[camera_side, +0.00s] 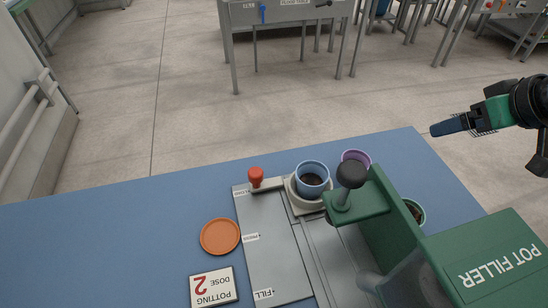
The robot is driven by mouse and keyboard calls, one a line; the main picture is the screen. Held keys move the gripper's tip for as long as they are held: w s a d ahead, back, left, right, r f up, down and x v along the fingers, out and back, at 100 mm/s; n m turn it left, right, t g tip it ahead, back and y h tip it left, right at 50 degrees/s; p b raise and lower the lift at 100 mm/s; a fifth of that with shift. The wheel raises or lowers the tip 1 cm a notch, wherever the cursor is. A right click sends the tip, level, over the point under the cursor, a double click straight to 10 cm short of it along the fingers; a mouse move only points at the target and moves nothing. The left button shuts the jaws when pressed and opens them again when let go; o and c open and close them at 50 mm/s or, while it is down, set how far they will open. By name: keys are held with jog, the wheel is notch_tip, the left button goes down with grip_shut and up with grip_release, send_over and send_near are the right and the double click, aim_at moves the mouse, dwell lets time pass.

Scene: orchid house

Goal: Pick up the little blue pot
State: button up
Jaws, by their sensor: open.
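My gripper (434,130) is at the right, above and beyond the table's far right corner, pointing left. It is well apart from the pot and holds nothing that I can see. Its fingers overlap in this view, so the gap between them is hard to see.
The green pot filler (490,262) with a black knob (351,174) stands close right of the pot. A purple pot (357,157) and a green pot (414,211) are behind it. A red knob (256,177) and orange saucer (220,236) are left. The table's left is clear.

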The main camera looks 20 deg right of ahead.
notch_tip(320, 180, up, 4)
jog(key=r, duration=0.1)
jog(key=n+g+y, duration=0.4)
jog(key=n+y, duration=0.1)
jog(key=n, duration=0.6)
send_over(320, 169)
jog(key=s+d, duration=0.1)
jog(key=s, duration=0.2)
notch_tip(320, 169, down, 7)
jog(key=shift+s+d+f, duration=0.1)
jog(key=shift+f, duration=0.6)
jog(key=shift+x, duration=2.7)
jog(key=c, duration=1.1)
